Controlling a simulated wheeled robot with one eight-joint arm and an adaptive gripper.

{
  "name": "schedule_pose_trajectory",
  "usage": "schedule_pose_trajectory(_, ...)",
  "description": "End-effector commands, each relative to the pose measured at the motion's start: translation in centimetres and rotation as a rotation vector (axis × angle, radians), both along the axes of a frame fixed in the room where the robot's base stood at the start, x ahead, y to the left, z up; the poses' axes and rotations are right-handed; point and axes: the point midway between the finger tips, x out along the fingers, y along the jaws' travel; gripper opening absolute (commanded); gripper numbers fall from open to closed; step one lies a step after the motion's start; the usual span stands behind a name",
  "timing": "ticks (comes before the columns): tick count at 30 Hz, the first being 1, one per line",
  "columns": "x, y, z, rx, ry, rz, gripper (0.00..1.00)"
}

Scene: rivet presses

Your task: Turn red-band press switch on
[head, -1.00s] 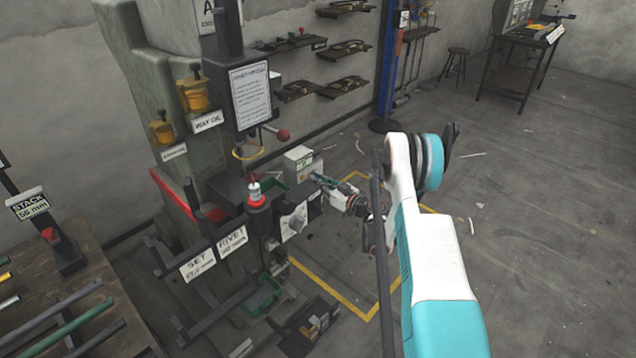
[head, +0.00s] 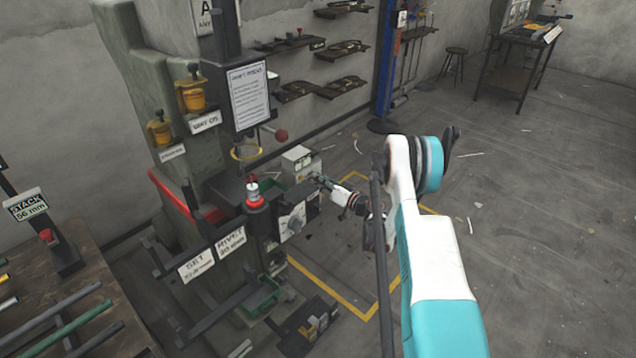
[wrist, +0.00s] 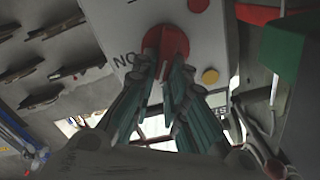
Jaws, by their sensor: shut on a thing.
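The red-band press (head: 130,85) stands at the left in the head view, with a red stripe (head: 172,197) along its side. In the wrist view a pale switch box (wrist: 125,25) carries a round red rotary switch (wrist: 153,40). Letters that look like an upside-down "ON" show beside the switch. My gripper (wrist: 165,62) is shut on the switch's raised grip, one finger on each side. In the head view my gripper (head: 322,182) is at the box beside the press; the switch face is hidden there.
A yellow button (wrist: 210,76) and a red button (wrist: 198,5) sit close to the switch. A red-ringed post (head: 256,202) stands on the press front. A workbench (head: 110,290) with rods is at lower left. The floor to the right is mostly clear.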

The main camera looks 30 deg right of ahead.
Motion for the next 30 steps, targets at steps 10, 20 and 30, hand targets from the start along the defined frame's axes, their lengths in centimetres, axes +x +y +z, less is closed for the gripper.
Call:
schedule_pose_trajectory(10, 0.2, -0.7, -0.5, 0.306, 0.112, -0.001, 0.00)
schedule_pose_trajectory(20, 0.3, -1.1, -1.2, 0.599, 0.218, -0.002, 0.00)
schedule_pose_trajectory(30, 0.3, -1.3, -1.8, 0.845, 0.307, -0.002, 0.00)
